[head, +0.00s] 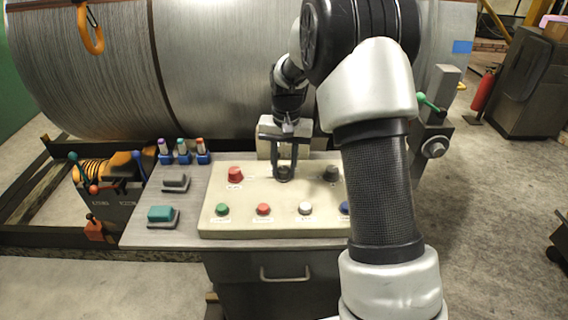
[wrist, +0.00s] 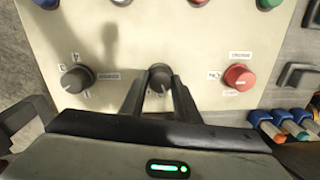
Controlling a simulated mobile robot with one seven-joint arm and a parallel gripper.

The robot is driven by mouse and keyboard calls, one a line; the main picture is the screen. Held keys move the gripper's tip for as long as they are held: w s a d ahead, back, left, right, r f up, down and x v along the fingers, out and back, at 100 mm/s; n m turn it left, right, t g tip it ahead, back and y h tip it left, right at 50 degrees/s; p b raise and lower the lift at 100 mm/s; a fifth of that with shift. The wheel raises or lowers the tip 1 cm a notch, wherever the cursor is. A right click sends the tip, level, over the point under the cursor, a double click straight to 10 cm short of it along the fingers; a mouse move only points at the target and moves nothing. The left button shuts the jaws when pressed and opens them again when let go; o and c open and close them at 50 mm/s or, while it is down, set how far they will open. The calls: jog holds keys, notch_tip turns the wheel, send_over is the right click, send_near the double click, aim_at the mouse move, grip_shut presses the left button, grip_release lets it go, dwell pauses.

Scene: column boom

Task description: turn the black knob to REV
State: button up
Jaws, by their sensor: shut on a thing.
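The black knob (head: 283,178) (wrist: 159,76) is the middle of three knobs in a row on the beige panel (head: 215,225). My gripper (head: 284,174) comes down over it, and in the wrist view the two fingers (wrist: 159,88) are closed on either side of it. A pale pointer mark shows on its cap. Its printed labels, REV included, are hidden or too small to read. A red knob (head: 235,173) (wrist: 239,77) and another dark knob (head: 331,173) (wrist: 76,79) stand apart on either side, each with small labels.
Green (head: 222,209), red (head: 264,209), white (head: 305,208) and blue (head: 344,208) buttons line the panel's front. Grey (head: 175,182) and teal (head: 161,214) blocks and several coloured-capped pieces (head: 183,152) lie left. A large drum (head: 220,70) stands close behind.

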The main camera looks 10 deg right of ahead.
aim_at(286, 168)
jog(key=shift+n+p, duration=0.5)
jog(key=shift+n, duration=1.3)
jog(key=o, duration=1.1)
jog(key=shift+c, duration=0.2)
notch_tip(286, 168, up, 18)
jog(key=p, duration=0.2)
jog(key=shift+d+f, duration=0.25)
jog(key=shift+d, duration=0.1)
jog(key=shift+r, duration=0.1)
jog(key=s+r+t+p, duration=0.2)
jog(key=s+r+p, duration=0.1)
jog(key=s+r, duration=0.55)
jog(key=s+r+t+p, duration=0.2)
jog(key=s+r+p, duration=0.3)
jog(key=s, duration=0.6)
jog(key=s+t+p, duration=0.1)
jog(key=s, duration=0.8)
jog(key=shift+s+a+f, duration=0.15)
jog(key=shift+s+a, duration=0.1)
jog(key=shift+a, duration=0.2)
